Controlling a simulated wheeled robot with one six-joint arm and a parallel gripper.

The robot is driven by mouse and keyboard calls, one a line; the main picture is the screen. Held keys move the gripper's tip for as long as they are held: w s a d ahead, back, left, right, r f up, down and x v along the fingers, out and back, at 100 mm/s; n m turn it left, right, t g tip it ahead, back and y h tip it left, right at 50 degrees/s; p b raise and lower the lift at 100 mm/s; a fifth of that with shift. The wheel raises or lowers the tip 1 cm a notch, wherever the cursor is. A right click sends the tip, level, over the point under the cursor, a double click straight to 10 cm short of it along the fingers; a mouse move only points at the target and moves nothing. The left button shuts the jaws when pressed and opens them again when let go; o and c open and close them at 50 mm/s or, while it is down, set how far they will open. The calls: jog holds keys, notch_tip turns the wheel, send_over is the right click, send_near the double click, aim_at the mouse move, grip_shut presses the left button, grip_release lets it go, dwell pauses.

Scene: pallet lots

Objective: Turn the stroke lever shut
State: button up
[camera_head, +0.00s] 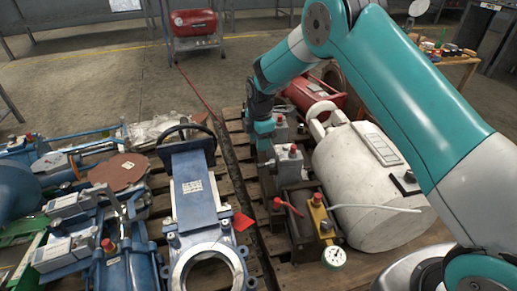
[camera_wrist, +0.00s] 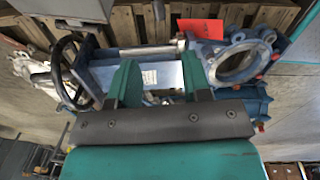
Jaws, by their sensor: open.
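A small red-handled lever (camera_head: 288,207) sits on a dark valve block at the front of the right-hand pallet lot. Beside it stands a yellow block (camera_head: 319,216) with a red cap and a round gauge (camera_head: 334,257) below. I cannot tell for certain which part is the stroke lever. My gripper (camera_head: 265,127) is behind these parts, near grey boxes with red caps. In the wrist view my gripper (camera_wrist: 163,78) is open, with nothing held between its two green fingers. The red-handled lever cannot be made out in the wrist view.
A blue gate valve (camera_head: 194,188) with a black handwheel lies left of my gripper; it also shows beyond the fingers in the wrist view (camera_wrist: 165,72). A white tank (camera_head: 350,170) stands close on the right. Blue machinery (camera_head: 128,270) crowds the left.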

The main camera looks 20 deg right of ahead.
notch_tip(320, 180, up, 6)
jog(key=p, duration=0.1)
jog(key=shift+s+r, duration=0.15)
jog(key=shift+s, duration=0.05)
